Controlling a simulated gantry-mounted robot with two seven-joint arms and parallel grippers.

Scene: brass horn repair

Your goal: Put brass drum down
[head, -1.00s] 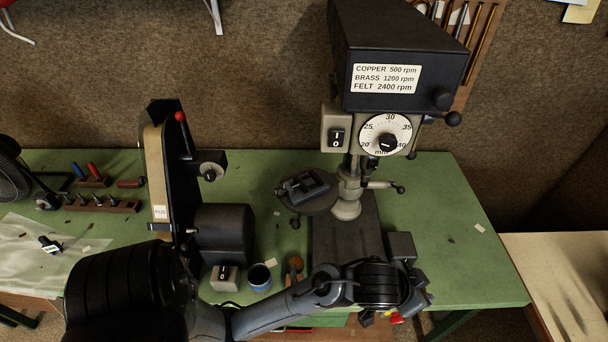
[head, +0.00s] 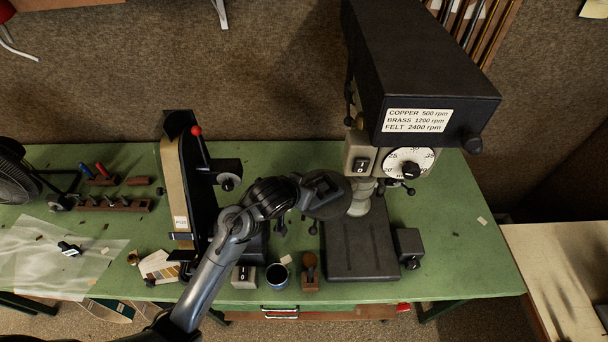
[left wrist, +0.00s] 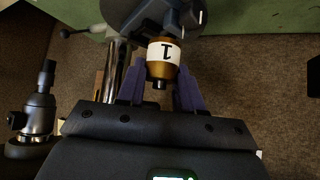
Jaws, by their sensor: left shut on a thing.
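The brass drum (left wrist: 157,71) is a small golden cylinder with a white label marked "1". In the left wrist view it sits between the two fingers of my left gripper (left wrist: 161,80), which is shut on it. A dark vise (left wrist: 172,16) on the round drill press table shows just beyond the drum; I cannot tell whether they touch. In the head view my left wrist is just left of the round table (head: 329,208), and it hides the fingers and drum. My right gripper is not in view.
The drill press (head: 420,70) overhangs the round table on the right. A belt sander (head: 185,190) stands close on the left. A blue tin (head: 277,277) and a wooden-handled tool (head: 310,272) stand in front. The green bench (head: 460,240) is mostly clear on the right.

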